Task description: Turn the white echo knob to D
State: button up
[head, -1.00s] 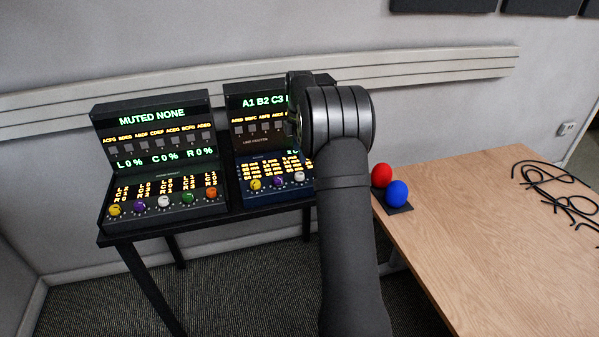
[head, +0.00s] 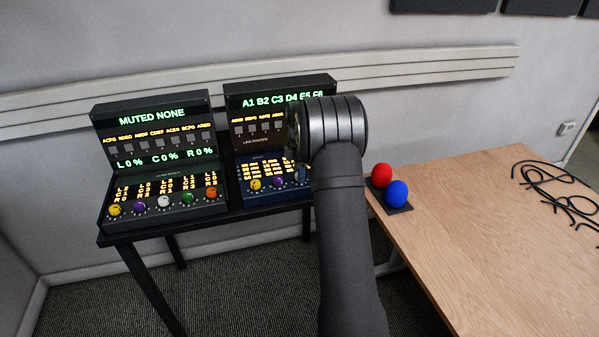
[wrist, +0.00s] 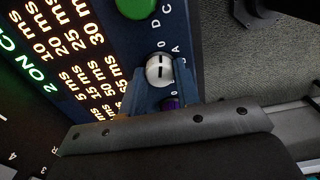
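The white knob (wrist: 159,69) shows near the middle of the wrist view, with a dark pointer line on its face and letters such as D, C and A beside it. In the head view it is mostly hidden by my gripper at the right end of the blue panel (head: 248,200). My gripper (wrist: 161,82) reaches toward the white knob, its two fingers apart, one on each side of the knob's lower part. I cannot tell whether they touch it. The purple knob (wrist: 172,103) shows between the fingers, closer to the palm.
A green knob (wrist: 137,6) sits beyond the white one. Another console (head: 165,213) with coloured knobs stands at the left on the black table. Red (head: 381,175) and blue (head: 397,193) balls and black cables (head: 560,190) are on the wooden table (head: 480,220).

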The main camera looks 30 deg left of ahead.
jog(key=c, duration=0.3)
